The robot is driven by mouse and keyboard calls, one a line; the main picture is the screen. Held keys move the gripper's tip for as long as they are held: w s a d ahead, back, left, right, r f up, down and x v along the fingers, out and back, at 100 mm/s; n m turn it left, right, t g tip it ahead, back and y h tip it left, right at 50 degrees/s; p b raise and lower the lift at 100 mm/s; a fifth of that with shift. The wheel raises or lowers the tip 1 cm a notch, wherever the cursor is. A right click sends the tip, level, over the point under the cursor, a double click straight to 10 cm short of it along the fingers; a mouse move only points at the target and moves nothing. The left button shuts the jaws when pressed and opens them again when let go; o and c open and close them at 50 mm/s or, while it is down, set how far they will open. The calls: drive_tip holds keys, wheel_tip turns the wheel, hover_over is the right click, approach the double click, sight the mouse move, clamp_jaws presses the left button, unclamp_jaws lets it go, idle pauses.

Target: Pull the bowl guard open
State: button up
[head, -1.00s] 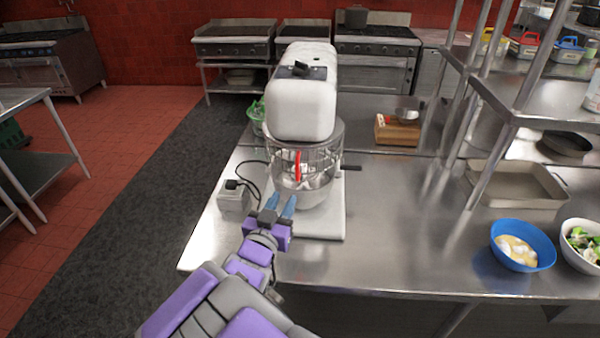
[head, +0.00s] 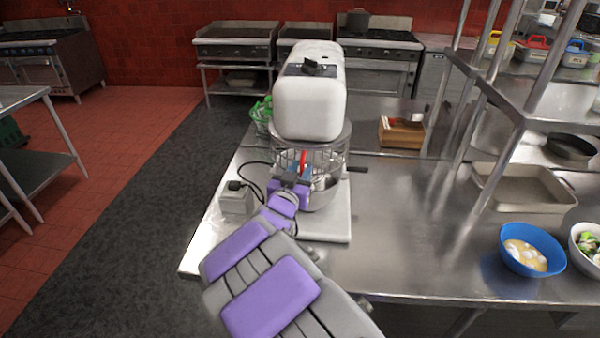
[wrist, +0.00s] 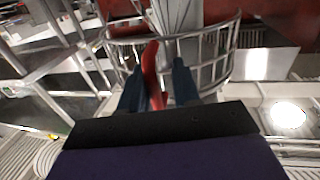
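The white stand mixer (head: 309,100) stands on the steel counter. Its wire bowl guard (head: 335,158) rings the top of the metal bowl (head: 326,192) below the mixer head. A red handle (head: 303,160) stands upright at the front of the guard. My gripper (head: 300,172) is at the front of the guard, at the red handle. In the wrist view, the guard's bars (wrist: 215,65) curve across the top, and the red handle (wrist: 152,75) runs between the two blue fingers (wrist: 157,85). The fingers are apart, with a gap at least on the right of the handle.
A grey box (head: 236,198) with a black cable stands left of the mixer base. A green-filled basket (head: 261,117) is behind left. Shelf posts rise at right.

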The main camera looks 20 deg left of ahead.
drive_tip(key=shift+s+r, duration=0.1)
drive_tip(key=shift+d+r, duration=0.1)
drive_tip(key=shift+d, duration=0.9)
drive_tip(key=shift+c, duration=1.5)
drive_tip(key=shift+a, duration=0.6)
clamp_jaws()
drive_tip(key=shift+d, duration=0.3)
